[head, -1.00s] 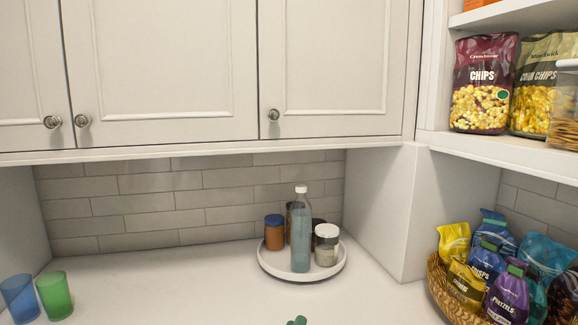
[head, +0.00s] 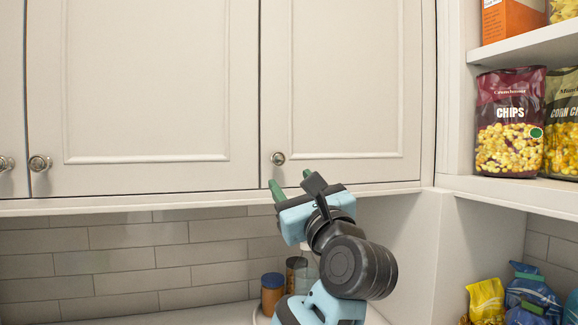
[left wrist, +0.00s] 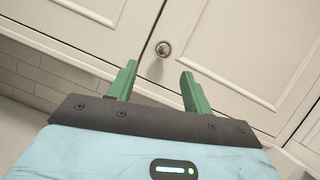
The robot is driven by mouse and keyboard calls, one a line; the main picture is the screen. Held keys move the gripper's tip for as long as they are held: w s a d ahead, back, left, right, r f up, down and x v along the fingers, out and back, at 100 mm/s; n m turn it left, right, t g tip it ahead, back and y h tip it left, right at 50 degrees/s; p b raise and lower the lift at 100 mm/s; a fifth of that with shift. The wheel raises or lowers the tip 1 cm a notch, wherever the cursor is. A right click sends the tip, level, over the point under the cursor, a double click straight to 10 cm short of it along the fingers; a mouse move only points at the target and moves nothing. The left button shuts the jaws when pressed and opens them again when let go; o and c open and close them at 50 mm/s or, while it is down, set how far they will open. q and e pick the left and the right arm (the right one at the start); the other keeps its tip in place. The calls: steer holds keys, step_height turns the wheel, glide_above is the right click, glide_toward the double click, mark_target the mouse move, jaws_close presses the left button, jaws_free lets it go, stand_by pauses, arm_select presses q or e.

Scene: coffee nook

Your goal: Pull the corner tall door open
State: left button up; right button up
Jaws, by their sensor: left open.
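The corner tall door (head: 342,90) is the white panelled upper door at the right of the head view, and it is shut. Its round metal knob (head: 278,158) sits at its lower left corner. My left gripper (head: 290,182) is just below and slightly right of the knob in the head view, with green fingers apart and empty. In the left wrist view the knob (left wrist: 163,49) lies ahead of and between the fingertips (left wrist: 159,68), not touched. My right gripper is in neither view.
Neighbouring white doors with knobs (head: 40,163) are at the left. Open shelves at the right hold a chips bag (head: 508,122) and other packets. Jars (head: 272,293) stand on the counter below, partly behind my arm.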

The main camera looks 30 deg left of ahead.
mark_target(279, 160)
arm_select(q)
steer(key=shift+d+r, duration=0.15)
steer(key=shift+r, duration=0.2)
steer(key=p+x, duration=0.1)
steer(key=x, duration=0.5)
steer(key=shift+x, duration=0.95)
steer(key=shift+w+f, duration=0.1)
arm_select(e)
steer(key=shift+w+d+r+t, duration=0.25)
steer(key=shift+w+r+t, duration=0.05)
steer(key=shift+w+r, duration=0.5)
arm_select(q)
jaws_close()
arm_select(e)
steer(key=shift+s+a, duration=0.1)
